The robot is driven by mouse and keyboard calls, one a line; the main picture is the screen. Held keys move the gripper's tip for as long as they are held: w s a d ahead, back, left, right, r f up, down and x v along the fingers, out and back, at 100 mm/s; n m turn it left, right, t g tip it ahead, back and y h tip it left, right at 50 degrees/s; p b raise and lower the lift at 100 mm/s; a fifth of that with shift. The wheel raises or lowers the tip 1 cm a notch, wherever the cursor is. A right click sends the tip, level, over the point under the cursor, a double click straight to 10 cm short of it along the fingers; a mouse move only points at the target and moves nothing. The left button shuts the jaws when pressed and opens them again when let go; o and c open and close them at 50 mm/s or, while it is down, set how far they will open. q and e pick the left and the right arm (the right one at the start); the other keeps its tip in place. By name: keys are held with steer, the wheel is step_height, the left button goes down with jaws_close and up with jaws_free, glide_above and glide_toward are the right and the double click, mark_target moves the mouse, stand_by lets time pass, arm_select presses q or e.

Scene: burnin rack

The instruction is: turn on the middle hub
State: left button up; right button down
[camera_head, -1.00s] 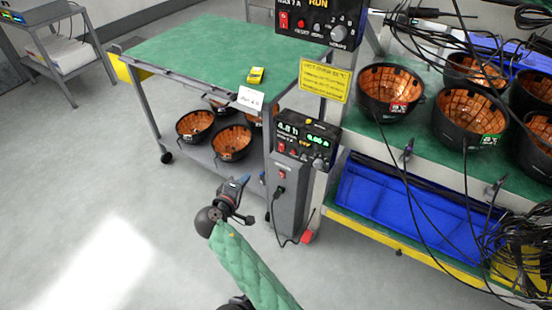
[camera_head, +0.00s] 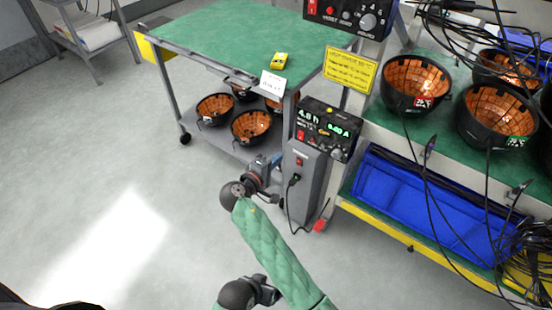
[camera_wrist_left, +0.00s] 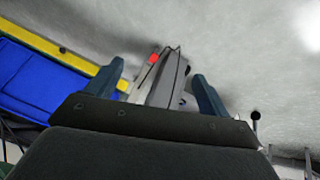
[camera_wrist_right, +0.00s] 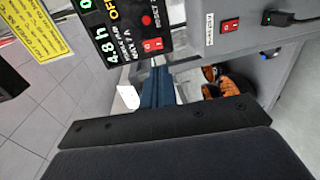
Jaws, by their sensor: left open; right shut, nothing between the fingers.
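A black hub box (camera_head: 328,128) with green digits, an amber mark and a red switch stands on a grey post in the head view. In the right wrist view the hub face (camera_wrist_right: 125,28) reads 4.8 h and OFF, with a red rocker switch (camera_wrist_right: 153,44) and a red button. The grey post (camera_head: 303,190) has its own red switch (camera_head: 299,161) and a plugged black cable. My right gripper (camera_head: 272,161) is shut and empty, left of the post; its fingers (camera_wrist_right: 157,75) point toward the hub's lower edge. My left gripper (camera_wrist_left: 158,68) is open and empty, the post beyond its fingers.
Another black box (camera_head: 350,14) hangs above, partly cut off. A yellow sign (camera_head: 350,69) is between them. A green-topped cart (camera_head: 225,45) is behind left. Black-and-copper bowls (camera_head: 415,83), loose cables and a blue bin (camera_head: 430,205) are at right. Floor at left is clear.

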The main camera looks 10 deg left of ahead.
mark_target(300, 139)
steer(key=p+x, duration=0.1)
steer(key=x, duration=0.8)
steer(key=shift+w+d, duration=0.2)
steer(key=shift+w, duration=0.1)
arm_select(q)
step_height(300, 139, up, 8)
steer(key=s, duration=0.1)
steer(key=shift+a+g+p, duration=0.35)
steer(key=shift+g, duration=0.05)
arm_select(e)
steer(key=shift+w+d+f, duration=0.15)
steer(key=shift+w+d, duration=0.2)
steer(key=shift+w, duration=0.15)
arm_select(q)
steer(key=shift+s, duration=0.1)
arm_select(e)
steer(key=shift+w+f, duration=0.15)
arm_select(q)
steer(key=shift+f, duration=0.4)
